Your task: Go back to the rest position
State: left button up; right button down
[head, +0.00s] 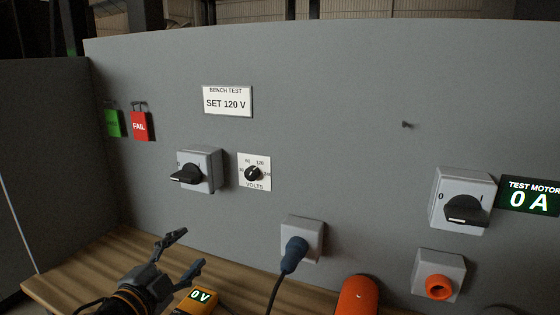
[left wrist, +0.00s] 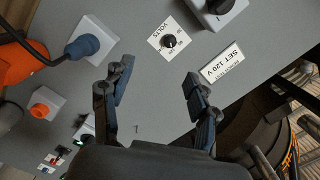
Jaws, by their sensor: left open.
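My left gripper (head: 190,252) is at the lower left of the head view, above the wooden bench and in front of the grey panel. Its two dark fingers are spread apart with nothing between them. In the left wrist view the same open fingers (left wrist: 158,92) show against the panel, apart from everything on it. My right gripper is not in either view.
A meter (head: 201,298) reading 0 V and an orange object (head: 358,297) stand near the wooden bench (head: 95,268).

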pick_arm(q)
jog(key=s+f+n+g+y, duration=0.2)
jog(key=s+f+n+g, duration=0.15)
jog(key=s+f, duration=0.45)
jog(key=s+f+n+g+y, duration=0.25)
jog(key=s+f+n, duration=0.2)
jog(key=f, duration=0.75)
jog(key=s+a+f+n+g, duration=0.1)
jog(key=s+f+n+g, duration=0.25)
jog(key=s+f, duration=0.4)
jog(key=s+a+f+n+g, duration=0.1)
jog(key=s+f+n+g, duration=0.25)
jog(key=s, duration=0.75)
notch_tip(320, 180, down, 26)
jog(key=r+m+g, duration=0.1)
jog(key=g, duration=0.1)
jog(key=s+a+f, duration=0.2)
jog(key=s+f, duration=1.5)
jog(key=shift+s+a+f+g+y, duration=0.15)
jog(key=shift+s+a+g+y, duration=0.2)
jog(key=shift+g+y, duration=0.1)
jog(key=shift+c, duration=0.3)
